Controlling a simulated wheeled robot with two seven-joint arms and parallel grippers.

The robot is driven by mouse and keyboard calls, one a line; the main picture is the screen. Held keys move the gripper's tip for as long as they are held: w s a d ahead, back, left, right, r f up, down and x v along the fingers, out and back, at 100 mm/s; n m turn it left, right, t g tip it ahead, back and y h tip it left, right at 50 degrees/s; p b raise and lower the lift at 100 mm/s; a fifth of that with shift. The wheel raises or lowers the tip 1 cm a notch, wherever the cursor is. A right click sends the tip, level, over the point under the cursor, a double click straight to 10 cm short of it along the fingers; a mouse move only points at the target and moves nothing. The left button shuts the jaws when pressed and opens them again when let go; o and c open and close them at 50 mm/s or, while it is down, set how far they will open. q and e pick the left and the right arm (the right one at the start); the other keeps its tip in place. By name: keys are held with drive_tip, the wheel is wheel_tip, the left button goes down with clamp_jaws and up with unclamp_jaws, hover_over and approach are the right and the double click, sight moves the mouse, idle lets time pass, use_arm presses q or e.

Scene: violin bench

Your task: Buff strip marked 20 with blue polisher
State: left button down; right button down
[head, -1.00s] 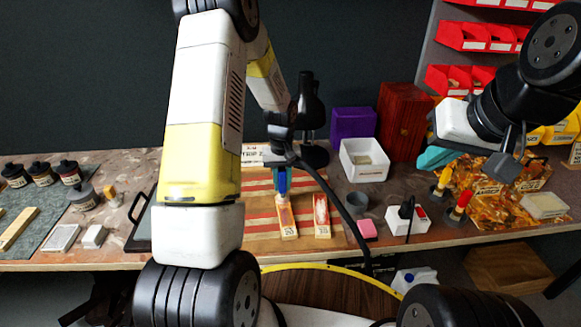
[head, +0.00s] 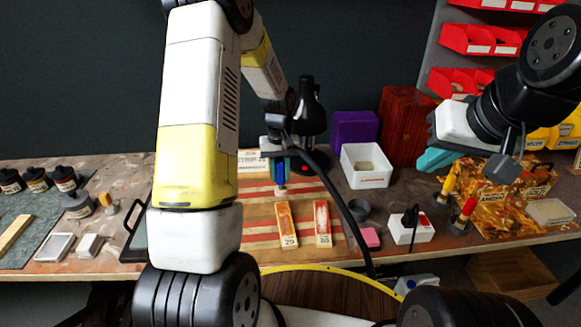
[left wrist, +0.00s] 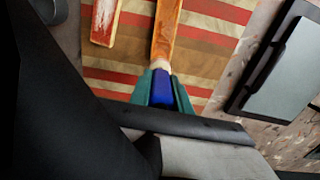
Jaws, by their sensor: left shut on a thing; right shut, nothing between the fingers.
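The orange-brown strip (head: 287,222), whose small label seems to read 20, lies on the striped board (head: 258,222). A second strip (head: 322,220) with a white-streaked red face, its label apparently 30, lies to its right. My left gripper (head: 280,170) is shut on the blue polisher (left wrist: 162,88), which points downward with its pale tip at the far end of the orange strip. The orange strip also shows in the left wrist view (left wrist: 167,30). I cannot tell whether tip and strip touch. My right gripper (head: 434,159) is shut and empty, over the bench's right part.
A white bin (head: 366,166), a purple box (head: 354,129) and a dark lamp (head: 310,105) stand behind the board. A grey cup (head: 359,207), pink block (head: 370,238) and white switch box (head: 410,228) stand right of it. Dark-capped jars (head: 65,177) stand at left.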

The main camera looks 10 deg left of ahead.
sight(280, 161)
use_arm(q)
drive_tip(key=shift+r, duration=2.15)
